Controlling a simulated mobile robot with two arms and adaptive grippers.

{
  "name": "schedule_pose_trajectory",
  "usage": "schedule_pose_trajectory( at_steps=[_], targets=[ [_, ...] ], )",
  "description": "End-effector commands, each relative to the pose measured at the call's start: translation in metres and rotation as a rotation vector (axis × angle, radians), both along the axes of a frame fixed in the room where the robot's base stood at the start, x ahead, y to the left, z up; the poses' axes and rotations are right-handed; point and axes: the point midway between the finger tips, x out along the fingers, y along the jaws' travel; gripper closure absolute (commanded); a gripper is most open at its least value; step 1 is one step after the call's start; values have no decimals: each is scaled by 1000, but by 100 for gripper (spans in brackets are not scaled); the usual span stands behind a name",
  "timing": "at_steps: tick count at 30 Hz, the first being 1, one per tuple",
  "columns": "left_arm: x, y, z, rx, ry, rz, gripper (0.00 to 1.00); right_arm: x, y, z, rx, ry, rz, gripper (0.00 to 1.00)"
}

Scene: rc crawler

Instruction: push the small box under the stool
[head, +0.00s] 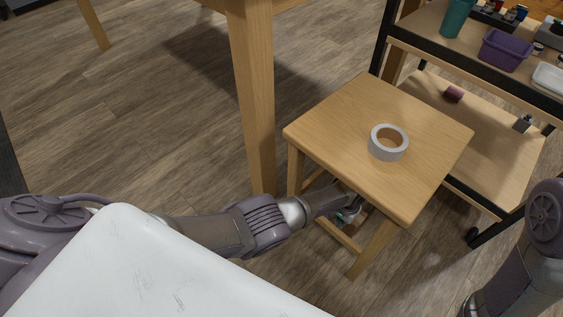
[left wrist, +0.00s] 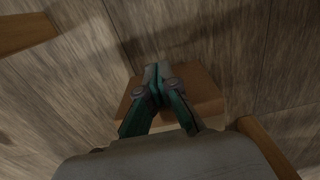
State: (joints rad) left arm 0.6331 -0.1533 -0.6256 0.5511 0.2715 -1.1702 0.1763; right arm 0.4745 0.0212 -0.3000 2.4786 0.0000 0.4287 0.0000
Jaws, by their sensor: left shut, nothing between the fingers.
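The wooden stool (head: 340,115) stands right of centre in the head view. My left arm reaches in low between its legs. My left gripper (head: 348,214) is shut and empty, partly hidden by the stool seat. A small brown box (left wrist: 205,88) lies on the floor in the left wrist view, with the shut fingers (left wrist: 157,75) in front of and over it. Whether they touch it I cannot tell. In the head view only a bit of the box (head: 358,218) seems to show beneath the seat. My right gripper is out of view.
A roll of white tape (head: 388,154) lies on the stool seat. A table leg (head: 252,100) stands just left of the stool. A shelf cart (head: 480,130) with a purple bin (head: 505,50) stands at the right. Open wood floor (head: 140,120) lies at the left.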

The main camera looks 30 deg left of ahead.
Motion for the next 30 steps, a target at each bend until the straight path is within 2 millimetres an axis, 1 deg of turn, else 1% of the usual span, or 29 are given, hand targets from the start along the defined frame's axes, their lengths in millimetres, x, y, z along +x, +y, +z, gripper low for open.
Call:
schedule_pose_trajectory(
  at_steps=[5,8,14,18,22,26,30],
  targets=[
    [0,0,1,0,-1,0,100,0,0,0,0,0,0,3],
    [0,0,5,-1,-1,0,100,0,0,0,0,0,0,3],
    [0,0,25,-1,-3,0,100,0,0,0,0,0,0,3],
    [1,0,46,-1,-4,-1,100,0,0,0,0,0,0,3],
    [0,0,62,-2,-2,0,100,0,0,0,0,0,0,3],
    [0,0,72,-1,-1,0,100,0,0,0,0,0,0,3],
    [0,0,75,0,0,1,100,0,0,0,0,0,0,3]
  ],
)
